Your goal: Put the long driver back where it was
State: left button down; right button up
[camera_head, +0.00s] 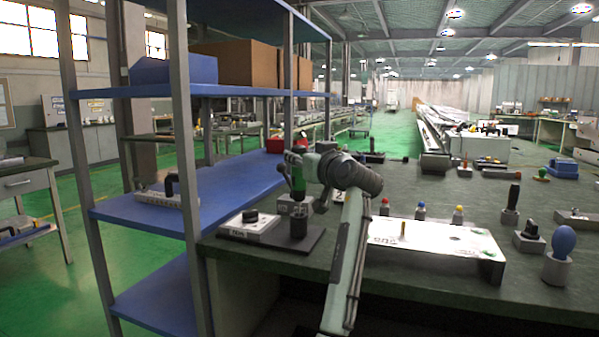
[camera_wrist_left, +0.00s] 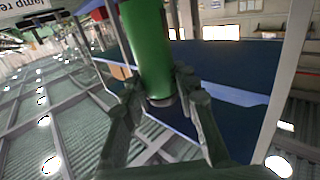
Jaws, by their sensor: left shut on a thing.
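The long driver shows as a green handle (camera_head: 298,184) in the head view and as a large green cylinder (camera_wrist_left: 150,50) in the left wrist view. My left gripper (camera_head: 296,172) is shut on it, with the fingers (camera_wrist_left: 160,100) on both sides of the handle's end. The driver looks upright. My right gripper is not in view.
A white labelled plate (camera_head: 250,225) lies left of the holder. A white box (camera_head: 435,243) with a brass peg stands right of my arm. A black-handled tool (camera_head: 514,195) and a blue-knobbed tool (camera_head: 563,240) stand further right. A blue shelf rack (camera_head: 185,190) is left of the bench.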

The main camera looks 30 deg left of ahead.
aim_at(300, 198)
pick_arm(q)
notch_tip(300, 198, down, 3)
jog(key=shift+f, duration=0.45)
jog(key=c, duration=1.4)
grip_release()
jog(key=shift+o, duration=1.1)
jog(key=shift+r, duration=0.3)
jog(key=b+v, duration=0.1)
jog(key=v, duration=1.1)
jog(key=shift+f+b, duration=0.2)
jog(key=shift+b, duration=0.15)
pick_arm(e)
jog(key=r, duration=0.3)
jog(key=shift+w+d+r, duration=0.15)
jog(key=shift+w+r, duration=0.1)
